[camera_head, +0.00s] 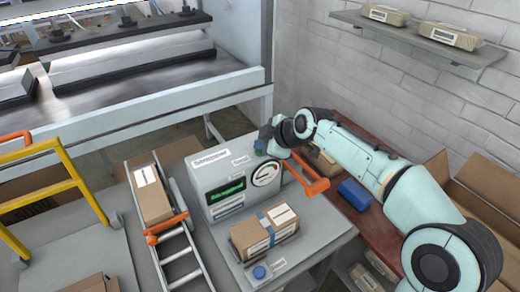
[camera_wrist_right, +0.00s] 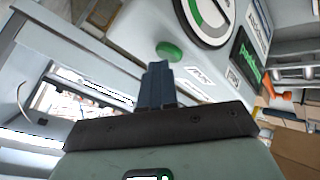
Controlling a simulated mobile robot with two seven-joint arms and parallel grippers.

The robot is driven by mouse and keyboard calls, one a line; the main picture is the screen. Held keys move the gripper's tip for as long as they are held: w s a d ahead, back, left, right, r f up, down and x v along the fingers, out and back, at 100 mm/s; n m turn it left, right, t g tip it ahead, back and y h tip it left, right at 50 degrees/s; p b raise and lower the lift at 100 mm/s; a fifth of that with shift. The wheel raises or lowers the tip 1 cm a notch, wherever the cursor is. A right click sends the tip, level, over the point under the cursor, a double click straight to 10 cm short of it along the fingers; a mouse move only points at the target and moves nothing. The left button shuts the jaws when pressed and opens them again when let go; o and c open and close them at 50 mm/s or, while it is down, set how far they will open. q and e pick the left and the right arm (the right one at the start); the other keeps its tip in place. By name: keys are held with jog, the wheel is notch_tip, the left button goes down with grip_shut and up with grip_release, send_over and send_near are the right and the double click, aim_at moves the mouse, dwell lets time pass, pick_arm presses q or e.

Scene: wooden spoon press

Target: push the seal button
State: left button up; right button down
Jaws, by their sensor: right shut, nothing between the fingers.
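A grey machine (camera_head: 208,180) stands on a bench with a green display and a round dial (camera_head: 265,174). A green button (camera_wrist_right: 168,50) sits on the machine near the dial in the right wrist view. My right gripper (camera_wrist_right: 157,68) is shut and empty, its fingertips just short of the green button in that view; I cannot tell if they touch. In the head view the right gripper (camera_head: 264,146) is at the machine's upper right edge. A blue round button (camera_head: 260,271) with a label is on the bench front. I cannot read which button is the seal one. My left gripper is out of view.
A taped carton (camera_head: 264,233) lies in front of the machine, and an orange lever (camera_head: 310,185) sticks out at its right. Another carton (camera_head: 151,196) rests on a roller conveyor at left. A blue box (camera_head: 354,195) and open cartons stand at right.

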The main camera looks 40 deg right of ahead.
dwell(0.3)
jog(key=shift+r+p, duration=0.65)
jog(key=shift+r, duration=0.25)
notch_tip(320, 180, up, 5)
jog(key=p, duration=0.3)
jog(key=shift+p, duration=0.4)
dwell(0.4)
